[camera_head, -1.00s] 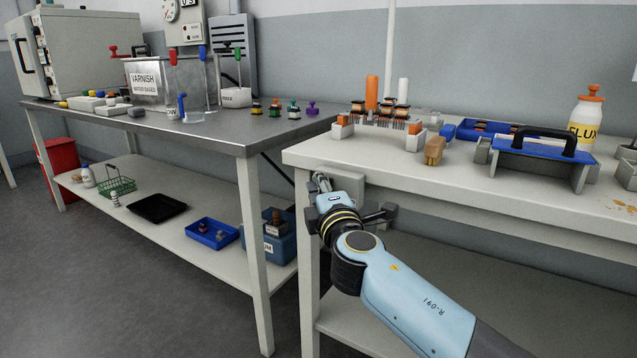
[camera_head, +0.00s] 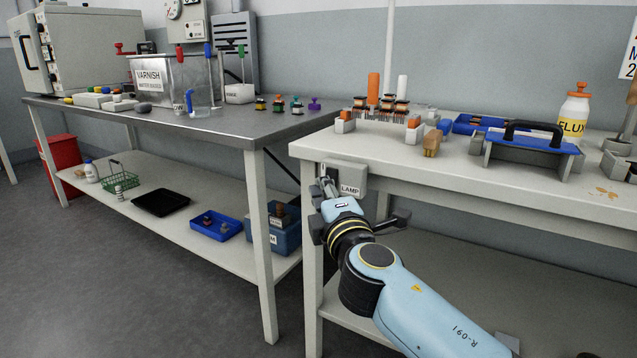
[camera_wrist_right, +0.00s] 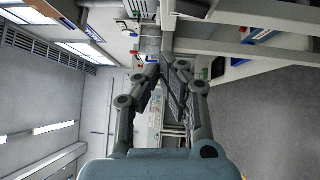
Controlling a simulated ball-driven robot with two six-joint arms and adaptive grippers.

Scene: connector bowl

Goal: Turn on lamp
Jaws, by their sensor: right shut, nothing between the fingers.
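A grey box labelled LAMP (camera_head: 349,188) is fixed to the front side of the white bench, just under its top edge near the left corner. My right gripper (camera_head: 327,187) is shut and empty. Its fingertips are just left of the label and overlap the left part of the box in the head view; I cannot tell whether they touch it. In the right wrist view my right gripper's fingers (camera_wrist_right: 163,68) come together toward the bench. My left gripper is not in view.
The white bench (camera_head: 460,185) carries a blue handled fixture (camera_head: 530,145), a FLUX bottle (camera_head: 573,115) and a rack of coils (camera_head: 380,118). A metal table (camera_head: 230,122) with a VARNISH tank (camera_head: 160,82) stands to the left, with open floor in front.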

